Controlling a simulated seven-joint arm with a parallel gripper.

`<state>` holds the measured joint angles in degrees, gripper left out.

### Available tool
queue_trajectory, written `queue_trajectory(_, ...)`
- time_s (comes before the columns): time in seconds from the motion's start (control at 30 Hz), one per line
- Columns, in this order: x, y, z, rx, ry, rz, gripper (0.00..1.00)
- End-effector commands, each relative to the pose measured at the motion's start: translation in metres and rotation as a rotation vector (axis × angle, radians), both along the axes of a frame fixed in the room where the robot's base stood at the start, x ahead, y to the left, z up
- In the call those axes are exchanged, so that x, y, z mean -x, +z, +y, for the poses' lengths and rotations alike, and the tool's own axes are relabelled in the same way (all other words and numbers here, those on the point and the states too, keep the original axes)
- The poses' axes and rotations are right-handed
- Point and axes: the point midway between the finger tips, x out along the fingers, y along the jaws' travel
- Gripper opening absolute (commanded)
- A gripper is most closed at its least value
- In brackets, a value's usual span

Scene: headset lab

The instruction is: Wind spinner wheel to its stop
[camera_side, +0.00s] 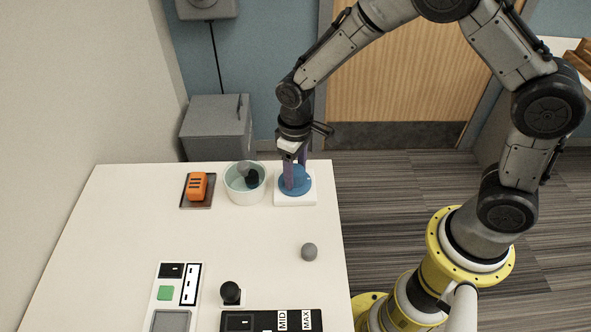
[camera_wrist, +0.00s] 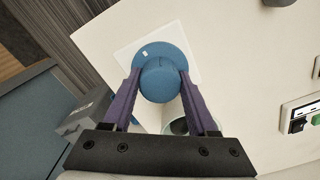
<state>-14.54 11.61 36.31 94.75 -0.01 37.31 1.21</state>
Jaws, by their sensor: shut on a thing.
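The spinner wheel (camera_side: 296,181) is a blue disc with a raised round blue knob, set on a white square base (camera_side: 295,201) near the far right corner of the table. In the wrist view the wheel (camera_wrist: 147,57) shows a small white mark on its rim, and the knob (camera_wrist: 162,80) sits between my fingers. My gripper (camera_side: 297,186) points down over the wheel from above, its purple fingers shut on the knob. The wrist view also shows my gripper (camera_wrist: 162,88) with a finger on each side of the knob.
A pale round bowl (camera_side: 245,194) with a dark thing inside stands just left of the base. An orange block (camera_side: 197,186) lies on a dark tray farther left. A grey ball (camera_side: 309,252), a black knob (camera_side: 231,291) and control panels (camera_side: 272,321) are nearer the front. The table's middle is clear.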

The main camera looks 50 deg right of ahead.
Motion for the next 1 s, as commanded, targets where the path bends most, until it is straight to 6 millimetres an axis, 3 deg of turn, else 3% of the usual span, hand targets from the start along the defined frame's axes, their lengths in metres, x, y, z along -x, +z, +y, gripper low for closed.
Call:
queue_trajectory(0.6, 0.0002, 0.0007, 0.0011, 0.000, -0.562, 0.001, 0.03)
queue_trajectory(1.0, 0.0000, 0.0007, 0.0016, 0.000, -0.776, 0.001, 0.03)
